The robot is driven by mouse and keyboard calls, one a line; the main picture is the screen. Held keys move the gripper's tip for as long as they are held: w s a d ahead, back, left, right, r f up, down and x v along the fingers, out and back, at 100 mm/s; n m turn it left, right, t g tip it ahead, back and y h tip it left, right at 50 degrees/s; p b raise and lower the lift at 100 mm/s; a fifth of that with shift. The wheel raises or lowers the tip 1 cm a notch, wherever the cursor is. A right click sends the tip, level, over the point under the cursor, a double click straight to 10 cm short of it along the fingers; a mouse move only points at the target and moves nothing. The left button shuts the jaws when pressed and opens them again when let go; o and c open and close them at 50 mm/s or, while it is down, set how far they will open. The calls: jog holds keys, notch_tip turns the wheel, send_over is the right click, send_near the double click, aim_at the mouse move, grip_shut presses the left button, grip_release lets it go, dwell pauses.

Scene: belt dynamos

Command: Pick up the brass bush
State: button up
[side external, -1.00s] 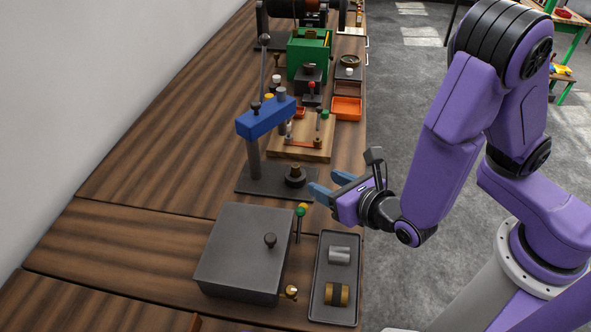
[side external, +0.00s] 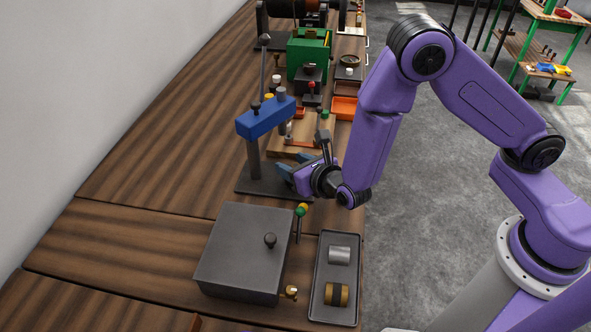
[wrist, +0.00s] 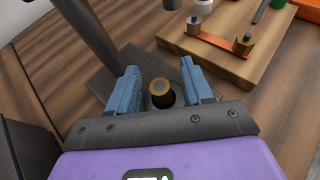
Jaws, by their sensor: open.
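In the wrist view, a small brass bush (wrist: 160,86) with a dark centre stands in a black round holder (wrist: 162,100) on the dark base plate of the press. My gripper (wrist: 157,69) is open, with one blue finger on each side of the bush. A gap shows between each finger and the bush. In the side view, my gripper (side external: 284,170) is low over the press base plate (side external: 262,184), and the bush and holder are hidden behind it.
The blue-headed press (side external: 266,119) stands left of my gripper. A wooden board (side external: 289,152) with fittings lies just behind. In front are a grey lidded box (side external: 243,245) and a tray (side external: 333,313) holding a silver cylinder (side external: 339,255) and a brass-ended one (side external: 337,294).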

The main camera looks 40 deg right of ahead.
jog(key=shift+w+f, duration=0.25)
jog(key=shift+w, duration=0.35)
grip_shut()
jog(key=shift+r, duration=0.1)
